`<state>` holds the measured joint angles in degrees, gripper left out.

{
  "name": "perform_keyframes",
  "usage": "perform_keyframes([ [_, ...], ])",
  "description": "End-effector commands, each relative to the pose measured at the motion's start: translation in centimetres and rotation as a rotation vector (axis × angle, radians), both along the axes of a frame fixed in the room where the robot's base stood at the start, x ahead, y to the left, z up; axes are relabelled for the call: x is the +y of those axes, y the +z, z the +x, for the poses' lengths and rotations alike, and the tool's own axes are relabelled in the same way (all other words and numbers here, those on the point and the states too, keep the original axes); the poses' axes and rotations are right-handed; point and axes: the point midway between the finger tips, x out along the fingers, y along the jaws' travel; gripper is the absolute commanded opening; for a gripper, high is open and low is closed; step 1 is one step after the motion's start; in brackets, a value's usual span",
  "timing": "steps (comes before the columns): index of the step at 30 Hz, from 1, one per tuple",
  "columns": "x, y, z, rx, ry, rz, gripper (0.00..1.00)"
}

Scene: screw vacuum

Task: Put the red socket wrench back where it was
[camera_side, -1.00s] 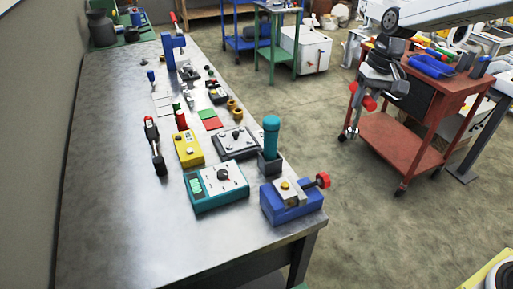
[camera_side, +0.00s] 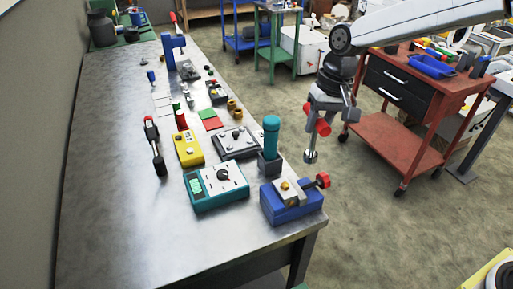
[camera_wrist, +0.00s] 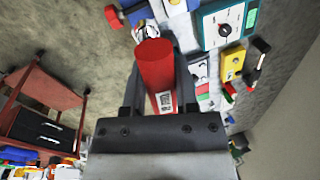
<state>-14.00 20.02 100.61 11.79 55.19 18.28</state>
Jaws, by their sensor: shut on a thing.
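The red socket wrench (camera_side: 310,156) hangs upright from my gripper (camera_side: 322,122), its metal socket end pointing down. My gripper is shut on its red part and holds it in the air, to the right of the bench edge and apart from the bench. In the wrist view the red handle (camera_wrist: 155,72) lies between the two fingers of my gripper (camera_wrist: 158,88). A black and red tool (camera_side: 155,145) lies on the left part of the bench. The place the wrench came from cannot be told.
The metal bench (camera_side: 110,200) carries a blue vise (camera_side: 290,205), a teal meter (camera_side: 215,188), a teal-handled tool (camera_side: 271,135) in a dark holder, a yellow box (camera_side: 188,148) and a grey box (camera_side: 235,143). A red cart (camera_side: 395,140) stands right. The bench's left side is mostly clear.

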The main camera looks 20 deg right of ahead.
Motion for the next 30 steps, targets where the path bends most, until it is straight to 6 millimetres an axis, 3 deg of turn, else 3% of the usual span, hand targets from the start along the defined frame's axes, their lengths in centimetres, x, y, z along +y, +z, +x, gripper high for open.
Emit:
perform_keyframes([
  [1,1.8,-0.2,-0.5,0.0,0.02,0.0,0.0],
  [6,6.6,-0.7,-2.3,-0.001,0.062,-0.001,0.0],
  [18,16.6,-2.0,-8.4,-0.002,0.153,0.003,0.0],
  [24,19.2,-2.3,-10.6,-0.003,0.179,0.006,0.0],
  [30,20.0,-2.4,-11.3,-0.003,0.185,0.008,0.0],
])
